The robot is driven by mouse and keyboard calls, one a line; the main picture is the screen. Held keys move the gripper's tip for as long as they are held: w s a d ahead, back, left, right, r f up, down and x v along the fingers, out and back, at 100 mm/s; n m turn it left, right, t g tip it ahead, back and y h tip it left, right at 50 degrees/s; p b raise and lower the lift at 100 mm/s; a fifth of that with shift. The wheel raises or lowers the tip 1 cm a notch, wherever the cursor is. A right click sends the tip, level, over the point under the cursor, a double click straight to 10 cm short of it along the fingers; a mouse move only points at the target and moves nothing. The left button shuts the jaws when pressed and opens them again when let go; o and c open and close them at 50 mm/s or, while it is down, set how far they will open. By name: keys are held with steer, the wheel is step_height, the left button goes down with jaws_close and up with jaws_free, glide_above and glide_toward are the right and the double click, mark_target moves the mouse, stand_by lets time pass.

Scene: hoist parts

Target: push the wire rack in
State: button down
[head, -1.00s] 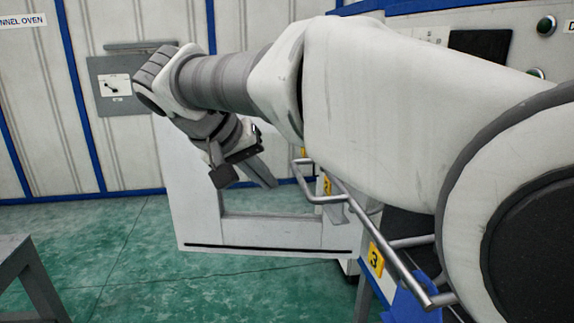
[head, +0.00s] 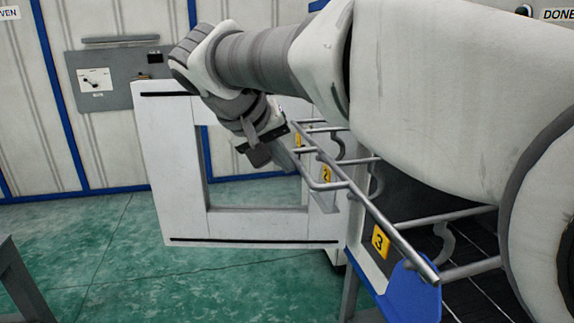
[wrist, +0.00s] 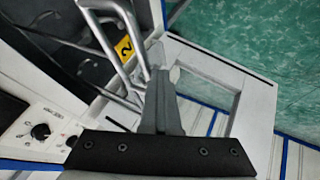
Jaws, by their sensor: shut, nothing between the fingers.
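The wire rack (head: 362,205), made of bright metal bars, sticks out of the dark opening at the right in the head view. Its bars also show in the wrist view (wrist: 129,42), at the upper left. My gripper (head: 292,165) is shut and empty, pointing down beside the rack's outer bar. In the wrist view my shut fingers (wrist: 160,85) are right beside the end of a rack bar; I cannot tell whether they touch it. My arm hides part of the rack's far side and the oven front.
A white frame-like door (head: 172,200) with a window opening stands open behind my gripper. Yellow number tags, including 3 (head: 381,241), line the opening's edge. A grey stand (head: 20,285) is at lower left. Green floor is clear between.

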steer(key=w+d, duration=0.3)
steer(key=d, duration=0.7)
steer(key=w+d+p, duration=0.1)
steer(key=w+d, duration=0.1)
steer(key=d, duration=0.8)
steer(key=w+d, duration=0.3)
steer(key=d, duration=0.7)
steer(key=shift+w, duration=0.3)
steer(key=shift+a+f, duration=0.1)
